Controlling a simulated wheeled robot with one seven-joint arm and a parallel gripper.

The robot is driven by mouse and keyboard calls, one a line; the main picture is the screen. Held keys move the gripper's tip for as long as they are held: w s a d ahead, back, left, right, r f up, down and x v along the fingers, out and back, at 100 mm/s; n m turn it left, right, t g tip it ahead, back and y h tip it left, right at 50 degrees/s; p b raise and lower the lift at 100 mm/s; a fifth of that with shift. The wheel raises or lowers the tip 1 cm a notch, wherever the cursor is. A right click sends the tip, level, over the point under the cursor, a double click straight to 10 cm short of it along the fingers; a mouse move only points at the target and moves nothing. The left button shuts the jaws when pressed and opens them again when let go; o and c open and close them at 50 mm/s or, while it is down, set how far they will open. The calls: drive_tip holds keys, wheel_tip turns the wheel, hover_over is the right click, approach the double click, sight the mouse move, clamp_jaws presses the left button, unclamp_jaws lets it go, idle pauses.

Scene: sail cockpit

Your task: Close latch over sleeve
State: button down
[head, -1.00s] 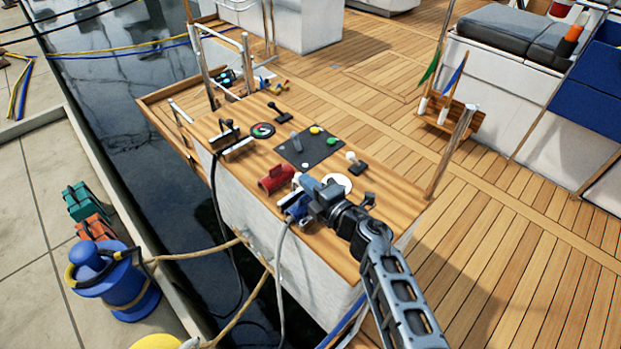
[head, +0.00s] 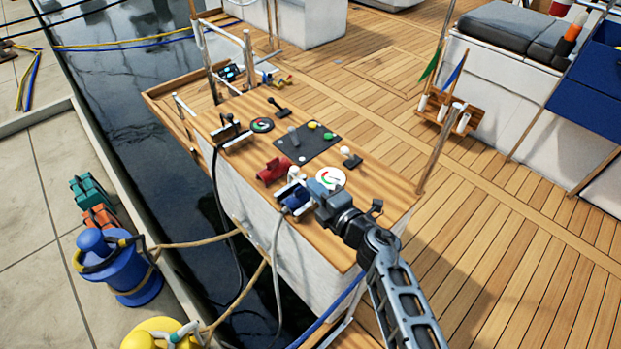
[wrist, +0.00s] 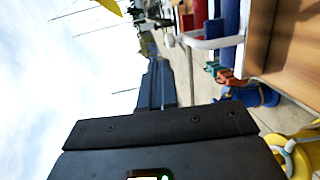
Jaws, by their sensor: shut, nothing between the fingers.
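A blue sleeve (head: 297,199) lies at the near edge of the wooden console top, with a grey cable hanging from it. A pale metal latch (head: 284,190) sits against the sleeve; in the head view I cannot tell its exact angle. In the wrist view the white latch bar (wrist: 208,43) crosses beside the blue sleeve (wrist: 231,18). My gripper (head: 316,186) is just right of the sleeve, and its fingertips are hard to make out there. In the wrist view my gripper (wrist: 157,75) is shut and empty, apart from the latch bar.
A red fitting (head: 273,171) sits beside the sleeve. A dark panel (head: 305,147) with a lever and coloured knobs, a round gauge (head: 331,179) and a black-cabled connector (head: 229,131) share the console top. Water lies left of the console; open deck (head: 500,235) lies right.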

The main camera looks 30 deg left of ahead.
drive_tip(key=p+v, duration=0.3)
drive_tip(key=v, duration=0.5)
drive_tip(key=shift+r, duration=0.25)
drive_tip(key=s+d+r+m+t+h, duration=0.3)
drive_tip(key=s+d+m+t+h, duration=0.15)
drive_tip(key=s+d+m, duration=0.7)
drive_tip(key=s+d+r+m+t+h, duration=0.3)
drive_tip(key=s+d+m+t+h, duration=0.15)
drive_tip(key=s+d+m, duration=0.65)
drive_tip(key=s+d+r+m+g+h, duration=0.1)
drive_tip(key=s+d+r+m+h, duration=0.4)
drive_tip(key=s+d+r+m, duration=0.3)
drive_tip(key=s+d+r, duration=0.4)
drive_tip(key=s+d, duration=0.1)
drive_tip(key=s, duration=0.3)
drive_tip(key=shift+d+g, duration=0.35)
drive_tip(key=shift+g, duration=0.05)
